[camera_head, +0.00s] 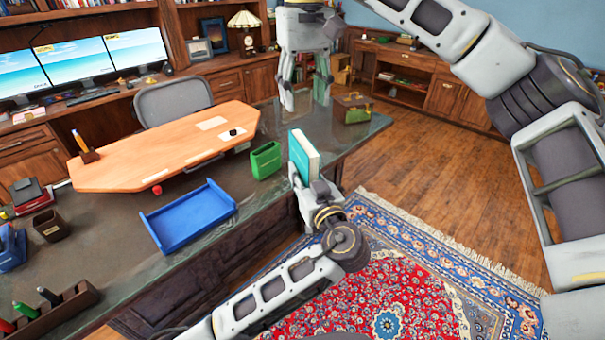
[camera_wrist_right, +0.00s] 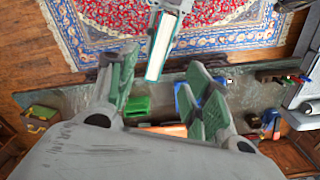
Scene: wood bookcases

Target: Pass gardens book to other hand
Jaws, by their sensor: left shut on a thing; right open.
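The gardens book (camera_head: 304,156) is teal with pale page edges and stands upright in my left gripper (camera_head: 309,184), beside the desk's front edge. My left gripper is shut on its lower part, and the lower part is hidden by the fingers. My right gripper (camera_head: 305,99) is above and behind the book, pointing down, open and empty. In the right wrist view the book (camera_wrist_right: 158,50) shows edge-on, beyond the open fingers of my right gripper (camera_wrist_right: 165,85) and apart from them.
A green holder (camera_head: 266,160) and a blue tray (camera_head: 188,216) stand on the dark desk (camera_head: 110,228) to the left. A small green-brown box (camera_head: 352,107) stands at the desk's far right end. A patterned rug (camera_head: 400,285) lies on the floor in front.

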